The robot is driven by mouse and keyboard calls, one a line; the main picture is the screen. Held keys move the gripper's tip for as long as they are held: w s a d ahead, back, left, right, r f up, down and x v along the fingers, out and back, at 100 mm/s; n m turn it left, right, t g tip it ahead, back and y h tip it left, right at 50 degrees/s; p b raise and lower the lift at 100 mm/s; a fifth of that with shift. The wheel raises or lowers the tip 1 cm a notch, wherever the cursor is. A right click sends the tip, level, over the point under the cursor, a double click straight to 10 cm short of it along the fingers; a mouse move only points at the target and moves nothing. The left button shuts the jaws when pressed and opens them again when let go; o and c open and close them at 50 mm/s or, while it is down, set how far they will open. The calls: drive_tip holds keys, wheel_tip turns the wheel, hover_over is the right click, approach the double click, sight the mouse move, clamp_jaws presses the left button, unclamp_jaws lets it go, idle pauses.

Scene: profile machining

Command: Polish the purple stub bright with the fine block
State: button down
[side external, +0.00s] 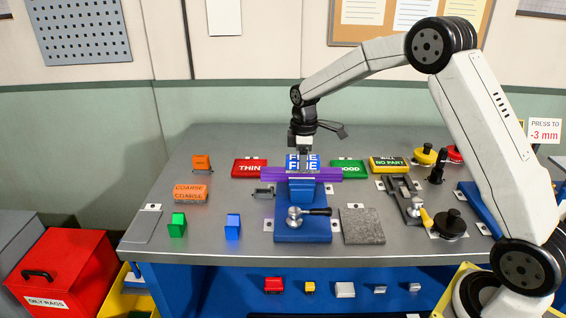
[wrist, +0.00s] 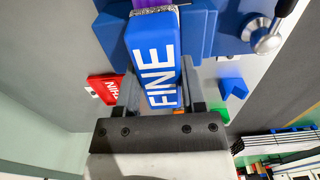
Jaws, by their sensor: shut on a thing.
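The purple stub (side external: 330,174) lies crosswise in the blue vise (side external: 303,225) at the middle of the bench. A small part of the stub shows at the top of the wrist view (wrist: 148,3). My gripper (side external: 303,150) is shut on the blue fine block (wrist: 155,60), lettered FINE, which also shows in the side view (side external: 303,162). The block is at the stub, its grey abrasive face toward it. I cannot tell whether they touch. The stub's surface finish under the block is hidden.
Orange coarse blocks (side external: 190,193) lie at the left. Red THIN (side external: 249,169), green GOOD (side external: 349,169) and yellow NO PART (side external: 389,165) plates stand behind the vise. A grey pad (side external: 362,226) lies right of it. Green (side external: 177,225) and blue (side external: 233,226) pieces stand front left.

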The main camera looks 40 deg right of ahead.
sight(285, 170)
drive_tip(key=shift+s+d, duration=0.6)
drive_tip(key=shift+d, duration=0.05)
drive_tip(key=shift+w+a, duration=2.25)
drive_tip(key=shift+a, duration=0.05)
drive_tip(key=shift+s+d, duration=2.35)
drive_tip(key=shift+d, duration=0.05)
drive_tip(key=shift+s+d+r, duration=0.1)
drive_tip(key=shift+s, duration=0.05)
drive_tip(key=shift+r, duration=3.95)
